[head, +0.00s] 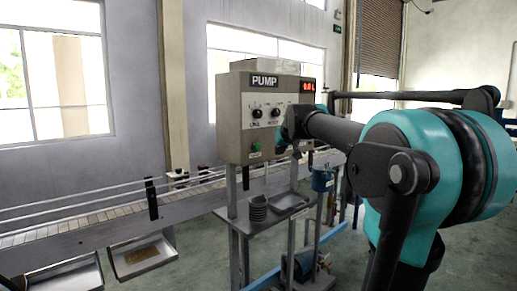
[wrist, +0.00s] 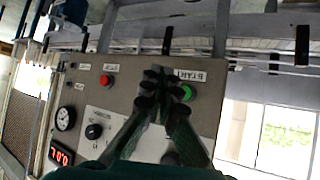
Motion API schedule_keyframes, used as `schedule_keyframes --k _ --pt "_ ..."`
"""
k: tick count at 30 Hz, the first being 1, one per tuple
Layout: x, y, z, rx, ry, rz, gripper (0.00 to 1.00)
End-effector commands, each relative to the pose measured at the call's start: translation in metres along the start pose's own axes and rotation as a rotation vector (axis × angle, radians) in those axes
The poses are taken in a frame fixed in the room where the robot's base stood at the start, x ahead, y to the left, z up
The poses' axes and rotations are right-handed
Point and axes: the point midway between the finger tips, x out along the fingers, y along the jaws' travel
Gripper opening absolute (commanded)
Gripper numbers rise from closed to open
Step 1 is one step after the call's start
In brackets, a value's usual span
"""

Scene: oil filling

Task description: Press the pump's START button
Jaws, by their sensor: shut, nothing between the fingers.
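The grey pump box (head: 236,112) labelled PUMP stands on a post, its front panel facing my arm. The green button (head: 256,147) is low on the panel; in the wrist view the green START button (wrist: 188,92) has its label beside it, and the picture is turned. My gripper (wrist: 160,76) is shut and empty, its tips in front of the panel right beside the green button and partly over its edge. Whether the tips touch the panel, I cannot tell. In the head view my wrist partly hides the panel's right side and the fingertips are unclear.
A red button (wrist: 106,81), a black knob (wrist: 94,131), a gauge (wrist: 65,118) and a red display (wrist: 61,156) share the panel. A conveyor (head: 100,222) runs behind. A small metal table (head: 262,222) holding a stack of dark discs (head: 258,208) stands below the box.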

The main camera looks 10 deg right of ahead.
Motion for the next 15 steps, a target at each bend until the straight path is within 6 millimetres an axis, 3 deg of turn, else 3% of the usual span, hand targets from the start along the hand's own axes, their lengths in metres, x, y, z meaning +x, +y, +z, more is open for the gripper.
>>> schedule_keyframes --k 15 --pt "0.035 -0.026 -0.026 -0.002 -0.001 -0.002 0.00"
